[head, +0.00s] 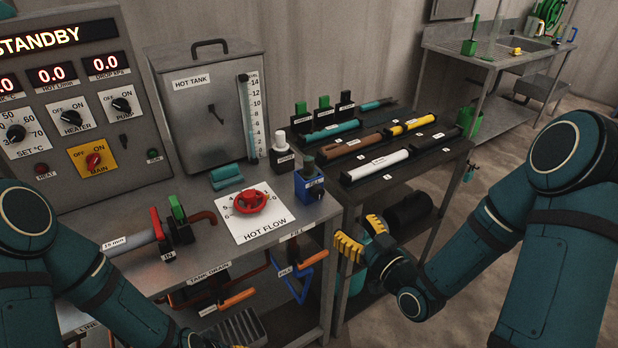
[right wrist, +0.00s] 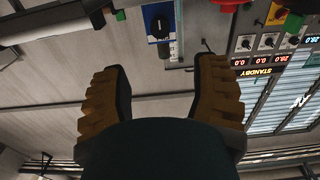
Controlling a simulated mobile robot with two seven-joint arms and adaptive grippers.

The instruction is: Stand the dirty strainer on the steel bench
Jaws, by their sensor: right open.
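I cannot pick out a dirty strainer for certain in either view. The steel bench (head: 190,255) is the grey-topped one in the head view, carrying the hot tank (head: 207,110), a red valve wheel (head: 250,201) on a white HOT FLOW card and a blue FILL unit (head: 309,183). My right gripper (head: 360,236) is open and empty, in front of the bench's right end. Its yellow pads also show in the right wrist view (right wrist: 160,95), apart with nothing between them; the blue unit (right wrist: 159,22) shows beyond.
A dark rack table (head: 360,205) to the right holds several coloured tubes and bottles; a black cylinder (head: 409,213) lies on its lower shelf. A control panel (head: 72,100) stands at back left. A sink bench (head: 500,56) stands at far right. Open floor lies between.

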